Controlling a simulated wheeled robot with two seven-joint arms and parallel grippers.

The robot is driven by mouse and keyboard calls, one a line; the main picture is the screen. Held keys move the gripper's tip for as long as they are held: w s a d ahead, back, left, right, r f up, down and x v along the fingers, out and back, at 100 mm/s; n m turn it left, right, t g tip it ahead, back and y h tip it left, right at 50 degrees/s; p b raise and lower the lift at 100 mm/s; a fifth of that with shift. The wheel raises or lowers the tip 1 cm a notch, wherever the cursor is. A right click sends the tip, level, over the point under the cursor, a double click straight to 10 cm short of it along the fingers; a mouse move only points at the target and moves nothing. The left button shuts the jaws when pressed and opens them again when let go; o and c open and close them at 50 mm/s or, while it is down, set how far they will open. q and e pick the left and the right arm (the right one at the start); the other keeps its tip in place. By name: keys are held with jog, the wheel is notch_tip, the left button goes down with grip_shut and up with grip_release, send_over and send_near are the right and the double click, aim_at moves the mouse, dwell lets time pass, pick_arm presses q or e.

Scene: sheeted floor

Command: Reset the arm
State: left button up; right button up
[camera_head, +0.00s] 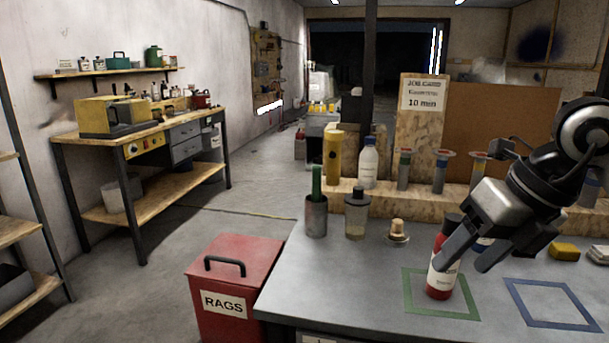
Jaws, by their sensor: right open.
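My right gripper (470,255) comes in from the right over the grey table and points down and left. It is open. One finger overlaps the red bottle (440,284) in the picture; I cannot tell whether it touches it. The red bottle has a white label and a dark cap, and stands upright inside the green square outline (412,302) on the table. My left gripper is not in view.
A blue square outline (530,317) on the grey table (345,292) is empty. A metal cup (316,217), a clear bottle (356,215) and a small brass-topped item (397,231) stand to the left. A wooden ledge (300,194) with bottles runs behind. A red rags bin (232,272) stands beside the table.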

jog(key=s+a+f+m+g+y, duration=0.1)
jog(key=s+a+g+y, duration=0.15)
jog(key=a+y, duration=0.6)
jog(key=s+a+f+m+g+y, duration=0.1)
jog(key=s+a+y, duration=0.3)
jog(key=a+y, duration=0.5)
jog(key=w+d+f+m+t+h, duration=0.35)
jog(key=f+m+t+h, duration=0.45)
jog(key=m, duration=0.5)
jog(key=w+d+f+m+t+h, duration=0.2)
jog(key=d+f+m+t+h, duration=0.25)
jog(key=m+t, duration=0.75)
jog(key=s+d+f+m+g+h, duration=0.1)
jog(key=s+f+m+g+h, duration=0.2)
jog(key=s+f, duration=0.3)
jog(key=s+d+f+m+g+h, duration=0.1)
jog(key=s+f+m+g, duration=0.5)
jog(key=f, duration=0.9)
jog(key=shift+s+h, duration=0.4)
jog(key=shift+h, duration=0.5)
